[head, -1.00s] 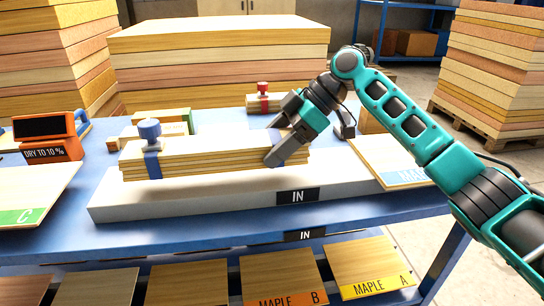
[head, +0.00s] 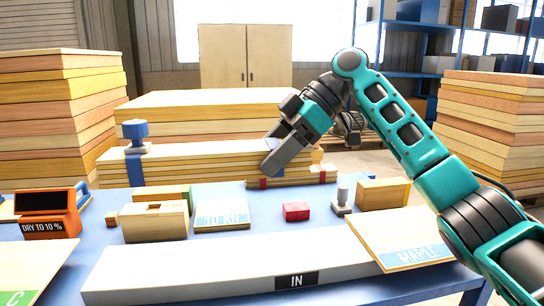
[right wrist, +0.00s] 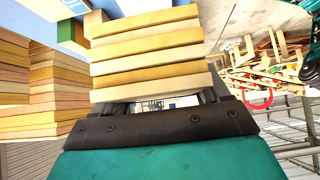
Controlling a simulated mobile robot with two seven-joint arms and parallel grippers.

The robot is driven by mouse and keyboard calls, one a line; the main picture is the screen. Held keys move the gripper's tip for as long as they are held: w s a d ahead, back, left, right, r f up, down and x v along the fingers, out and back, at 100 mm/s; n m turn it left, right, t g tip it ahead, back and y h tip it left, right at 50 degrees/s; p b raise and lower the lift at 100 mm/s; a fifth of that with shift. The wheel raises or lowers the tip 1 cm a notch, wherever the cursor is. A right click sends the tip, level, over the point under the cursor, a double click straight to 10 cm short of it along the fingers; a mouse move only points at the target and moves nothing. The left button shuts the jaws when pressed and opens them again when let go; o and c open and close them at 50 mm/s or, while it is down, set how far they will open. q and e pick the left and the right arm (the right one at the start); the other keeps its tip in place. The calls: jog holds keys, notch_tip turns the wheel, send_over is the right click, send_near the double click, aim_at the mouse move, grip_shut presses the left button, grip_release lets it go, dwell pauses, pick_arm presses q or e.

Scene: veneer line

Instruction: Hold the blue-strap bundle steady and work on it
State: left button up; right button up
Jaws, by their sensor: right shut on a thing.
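The blue-strap bundle (head: 205,161) is a stack of several pale wood strips. Its blue strap (head: 134,170) and blue knob (head: 135,131) are near its left end. My right gripper (head: 272,165) is shut on it near the right end. The bundle is raised, roughly level, clear of the pale pad (head: 220,270) marked IN. In the right wrist view the layered end of the bundle (right wrist: 148,55) stands between my fingers. My left gripper is not in view.
A red-strapped bundle (head: 290,182) lies behind. On the blue table (head: 275,225) are an orange display (head: 48,212), a wooden box (head: 155,222), a 10 KN plate (head: 222,215), a red block (head: 296,211), a small grey stamp-like piece (head: 342,200) and a maple board (head: 400,240). Tall board stacks stand behind.

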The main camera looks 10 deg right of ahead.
dwell(0.3)
jog(key=shift+f+b, duration=0.5)
jog(key=shift+f, duration=1.15)
jog(key=b, duration=0.4)
send_near(258, 263)
jog(key=shift+a+r+x, duration=0.1)
jog(key=shift+x, duration=0.75)
jog(key=shift+a+r+x, duration=0.15)
jog(key=shift+x, duration=0.7)
jog(key=shift+a+r+x, duration=0.1)
jog(key=shift+x, duration=0.7)
jog(key=shift+w+f, duration=0.1)
jog(key=shift+f, duration=0.75)
dwell(0.8)
jog(key=o, duration=1.3)
jog(key=shift+o, duration=0.2)
jog(key=shift+r, duration=0.1)
jog(key=shift+d+r, duration=0.1)
jog(key=shift+r, duration=0.05)
